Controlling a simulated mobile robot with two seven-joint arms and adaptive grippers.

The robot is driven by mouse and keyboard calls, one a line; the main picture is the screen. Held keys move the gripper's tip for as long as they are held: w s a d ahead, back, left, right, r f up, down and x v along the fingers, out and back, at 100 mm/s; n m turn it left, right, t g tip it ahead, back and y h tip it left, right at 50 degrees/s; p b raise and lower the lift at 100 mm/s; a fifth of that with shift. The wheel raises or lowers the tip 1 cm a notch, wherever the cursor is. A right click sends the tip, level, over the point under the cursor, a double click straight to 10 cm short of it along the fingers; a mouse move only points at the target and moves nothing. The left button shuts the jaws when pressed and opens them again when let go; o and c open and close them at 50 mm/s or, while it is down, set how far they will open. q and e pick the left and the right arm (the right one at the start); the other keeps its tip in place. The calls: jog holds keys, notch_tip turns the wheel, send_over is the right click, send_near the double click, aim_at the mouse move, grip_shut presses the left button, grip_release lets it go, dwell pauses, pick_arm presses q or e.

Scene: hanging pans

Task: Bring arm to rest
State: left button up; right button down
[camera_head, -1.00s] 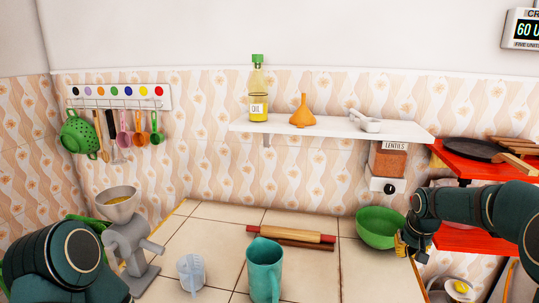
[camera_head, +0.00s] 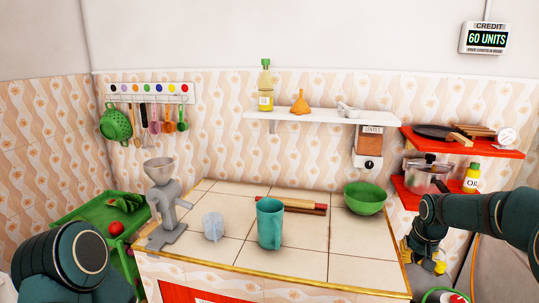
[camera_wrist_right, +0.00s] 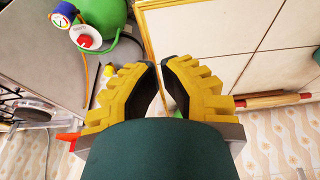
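My right arm comes in from the right in the head view. My right gripper (camera_head: 423,257) hangs pointing down off the right front corner of the tiled counter (camera_head: 230,250). In the right wrist view its yellow fingers (camera_wrist_right: 160,75) stand slightly apart with nothing between them. Part of my left arm (camera_head: 75,262) shows at the lower left; its gripper is out of view. The green bowl (camera_head: 365,198) stands on the counter, apart from my right gripper.
The counter holds a grinder (camera_head: 165,200), a clear measuring cup (camera_head: 213,227), a teal jug (camera_head: 269,225) and a rolling pin (camera_head: 290,206). A red shelf (camera_head: 465,145) with pans stands at right. A gas bottle (camera_wrist_right: 98,15) shows in the wrist view.

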jog(key=s+a+f+n+y, duration=0.1)
jog(key=s+a+f+y, duration=0.25)
jog(key=a+f, duration=1.1)
jog(key=s+a+f, duration=0.4)
jog(key=s, duration=0.3)
jog(key=s+a+f+g+y, duration=0.1)
jog(key=s+a+f, duration=0.2)
jog(key=s+a, duration=0.2)
jog(key=s+a+f, duration=0.4)
jog(key=s+a, duration=0.1)
jog(key=s, duration=0.6)
jog(key=shift+s+a+f+g, duration=0.2)
jog(key=shift+f+g, duration=0.1)
jog(key=shift+g, duration=0.1)
